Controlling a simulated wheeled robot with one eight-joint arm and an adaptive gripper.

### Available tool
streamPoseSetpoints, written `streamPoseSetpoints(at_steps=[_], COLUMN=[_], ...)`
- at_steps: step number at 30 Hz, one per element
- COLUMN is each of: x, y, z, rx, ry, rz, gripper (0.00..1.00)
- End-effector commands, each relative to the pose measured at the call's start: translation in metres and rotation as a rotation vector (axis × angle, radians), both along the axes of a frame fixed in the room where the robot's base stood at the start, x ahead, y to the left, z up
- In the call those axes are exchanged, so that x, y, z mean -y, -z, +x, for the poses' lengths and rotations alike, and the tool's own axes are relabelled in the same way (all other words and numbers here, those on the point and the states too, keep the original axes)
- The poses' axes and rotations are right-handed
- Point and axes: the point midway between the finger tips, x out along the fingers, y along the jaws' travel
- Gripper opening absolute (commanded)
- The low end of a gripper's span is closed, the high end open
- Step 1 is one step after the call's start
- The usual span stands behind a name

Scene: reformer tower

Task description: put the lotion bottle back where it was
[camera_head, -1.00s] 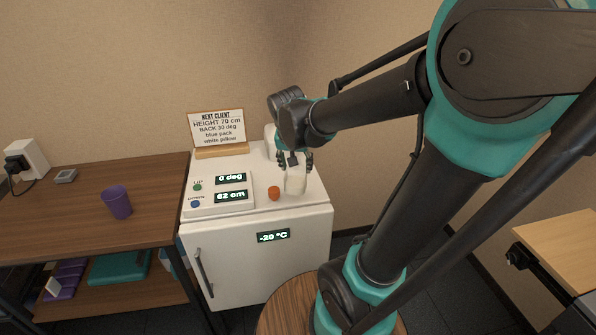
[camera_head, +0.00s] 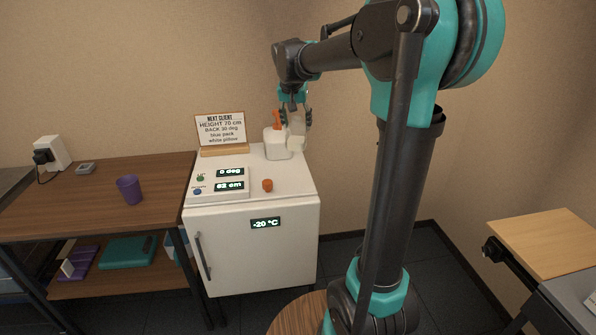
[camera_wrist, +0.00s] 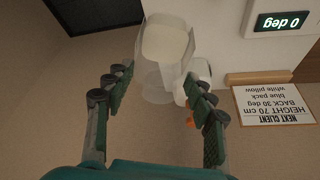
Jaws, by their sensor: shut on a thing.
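The lotion bottle (camera_head: 297,128), pale and translucent, is in my gripper (camera_head: 294,112) at the back right of the white cabinet. My gripper points down and is shut on the bottle's upper part. In the wrist view the bottle (camera_wrist: 165,48) extends beyond the fingers of my gripper (camera_wrist: 155,95), with cream-coloured contents at its far end. It looks roughly upright. I cannot tell whether its base touches the cabinet top. A white container (camera_head: 276,149) with an orange part is close beside it on the left.
The white cabinet (camera_head: 252,245) carries a control panel (camera_head: 217,184), an orange knob (camera_head: 267,185) and a sign (camera_head: 221,131). A wooden shelf unit (camera_head: 90,192) with a purple cup (camera_head: 130,189) stands left.

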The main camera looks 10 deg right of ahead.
Motion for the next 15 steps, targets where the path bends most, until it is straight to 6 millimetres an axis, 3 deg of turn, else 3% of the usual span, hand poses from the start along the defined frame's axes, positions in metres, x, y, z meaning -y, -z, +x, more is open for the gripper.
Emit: streamPoseSetpoints(at_steps=[9, 15], x=[0.000, 0.000], y=[0.075, 0.109], z=[0.000, 0.000], rx=[0.000, 0.000], ry=[0.000, 0.000], rz=[0.000, 0.000], gripper=[0.00, 0.00])
